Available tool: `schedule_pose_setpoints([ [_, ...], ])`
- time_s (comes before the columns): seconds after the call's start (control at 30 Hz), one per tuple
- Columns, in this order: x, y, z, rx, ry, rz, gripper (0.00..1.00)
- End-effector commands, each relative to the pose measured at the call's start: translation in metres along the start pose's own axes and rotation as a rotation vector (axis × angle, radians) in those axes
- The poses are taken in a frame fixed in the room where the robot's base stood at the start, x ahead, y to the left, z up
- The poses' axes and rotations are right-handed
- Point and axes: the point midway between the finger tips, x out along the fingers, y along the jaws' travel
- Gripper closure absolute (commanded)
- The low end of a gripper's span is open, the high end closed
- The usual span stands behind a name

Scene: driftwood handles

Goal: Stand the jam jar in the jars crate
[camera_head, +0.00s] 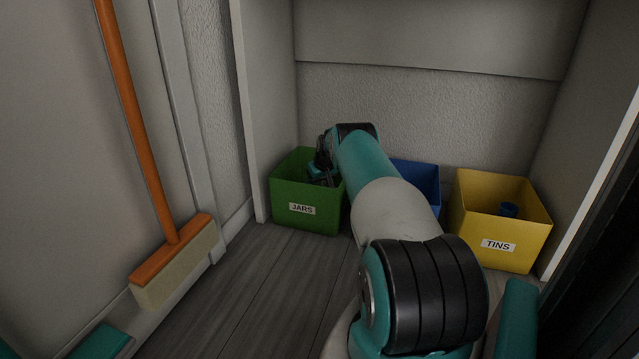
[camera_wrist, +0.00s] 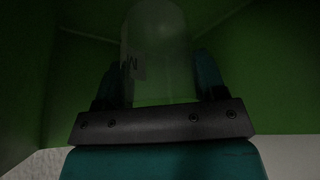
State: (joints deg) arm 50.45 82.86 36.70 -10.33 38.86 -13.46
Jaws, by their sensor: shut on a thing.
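The green jars crate (camera_head: 291,218) stands on the floor left of centre, with a white JARS label on its front. My gripper (camera_head: 322,176) reaches down into its right part in the head view. In the wrist view my gripper (camera_wrist: 165,85) is shut on the jam jar (camera_wrist: 157,45), a pale, see-through jar with a dark mark on its side. Green crate walls surround the jar there. The view is dark, and I cannot tell whether the jar touches the crate floor. The head view does not show the jar clearly.
A blue crate (camera_head: 424,180) stands behind my arm, mostly hidden. An orange broom (camera_head: 172,240) leans at the left. The wooden floor (camera_head: 255,290) in front is clear.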

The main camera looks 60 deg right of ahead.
Motion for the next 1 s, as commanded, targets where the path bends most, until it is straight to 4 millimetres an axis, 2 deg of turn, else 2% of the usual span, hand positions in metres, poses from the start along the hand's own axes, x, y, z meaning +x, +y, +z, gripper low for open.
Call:
schedule_pose_setpoints([
  [0.4, 0.009, 0.000, 0.004, 0.000, 0.000, 0.000, 0.66],
  [0.43, 0.009, 0.000, 0.004, 0.000, 0.000, 0.000, 0.29],
  [0.5, 0.009, 0.000, 0.004, 0.000, 0.000, 0.000, 0.12],
  [0.53, 0.009, 0.000, 0.004, 0.000, 0.000, 0.000, 0.10],
  [0.83, 0.007, 0.000, 0.003, 0.000, 0.000, 0.000, 0.10],
  [1.0, -0.013, 0.000, -0.003, 0.001, -0.001, -0.001, 0.10],
])
